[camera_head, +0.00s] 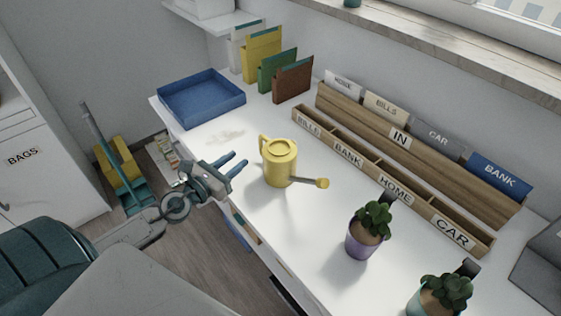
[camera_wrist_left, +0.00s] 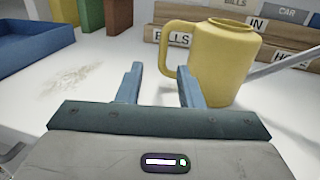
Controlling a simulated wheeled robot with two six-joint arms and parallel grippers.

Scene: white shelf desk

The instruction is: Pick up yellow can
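The yellow can (camera_head: 280,164) is a watering can standing upright on the white desk (camera_head: 237,185). Its handle is on its left side and its spout points right in the head view. In the left wrist view the yellow can (camera_wrist_left: 222,62) is just beyond my fingers, with its handle toward the upper left. My left gripper (camera_head: 236,166) is open and empty, left of the can. In the left wrist view my left gripper (camera_wrist_left: 160,88) has its fingers apart, with the right finger near the can's lower left side; I cannot tell whether it touches. My right gripper is not in view.
A blue tray (camera_head: 202,98) lies at the desk's far left. Two potted plants, one in a purple pot (camera_head: 364,238) and one in a teal pot (camera_head: 432,300), stand to the right. A wooden sorter (camera_head: 400,152) lines the back.

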